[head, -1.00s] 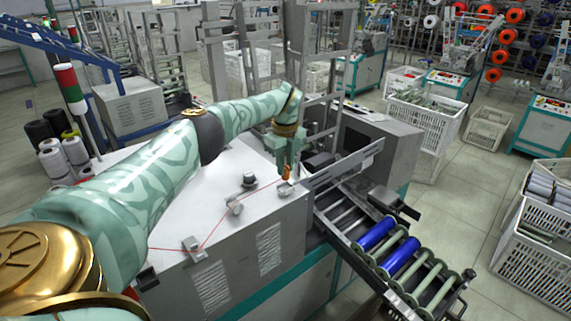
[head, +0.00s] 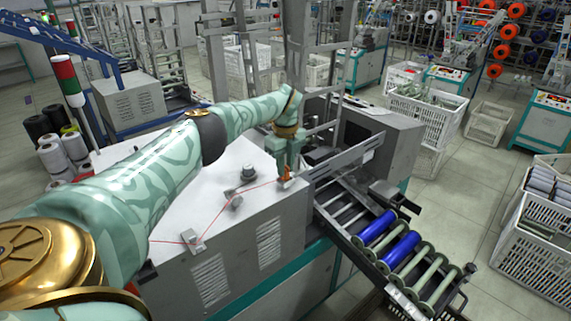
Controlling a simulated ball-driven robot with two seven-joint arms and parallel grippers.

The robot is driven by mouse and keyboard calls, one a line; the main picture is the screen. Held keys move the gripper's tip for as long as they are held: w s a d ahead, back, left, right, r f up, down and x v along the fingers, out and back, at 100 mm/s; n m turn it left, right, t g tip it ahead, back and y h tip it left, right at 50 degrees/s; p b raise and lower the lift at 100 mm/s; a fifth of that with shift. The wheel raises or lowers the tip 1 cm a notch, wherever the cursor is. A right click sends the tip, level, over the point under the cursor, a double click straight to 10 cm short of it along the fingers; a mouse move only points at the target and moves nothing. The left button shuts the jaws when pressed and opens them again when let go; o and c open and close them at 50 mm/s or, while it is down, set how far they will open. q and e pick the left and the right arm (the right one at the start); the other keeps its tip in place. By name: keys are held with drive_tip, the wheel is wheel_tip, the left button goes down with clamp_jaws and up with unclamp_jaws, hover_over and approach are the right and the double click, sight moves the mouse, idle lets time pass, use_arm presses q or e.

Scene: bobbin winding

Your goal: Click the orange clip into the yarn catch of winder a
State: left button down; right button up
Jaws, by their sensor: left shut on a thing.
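The orange clip (head: 287,172) is small and sits at the tip of my left gripper (head: 286,170). The gripper is shut on it, pointing down at the far right corner of the machine's light grey top (head: 215,190). A red yarn (head: 215,213) runs from the clip back past small guides on the top to the front edge. The yarn catch is not clear to see; the gripper and clip are close to where the top meets the winding side. My right gripper is not in view.
Beside the top, a sloping rack holds blue bobbins (head: 376,227) and empty green bobbins (head: 420,263). A grey metal bar (head: 345,160) and housing (head: 385,140) stand right of the gripper. A grey tensioner (head: 247,172) stands on the top.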

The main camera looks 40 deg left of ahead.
use_arm(q)
drive_tip(key=shift+f, duration=0.45)
drive_tip(key=c, duration=1.2)
unclamp_jaws()
drive_tip(key=shift+r, duration=0.1)
wheel_tip(320, 180, up, 16)
drive_tip(key=shift+r+p, duration=0.1)
drive_tip(key=shift+p, duration=0.7)
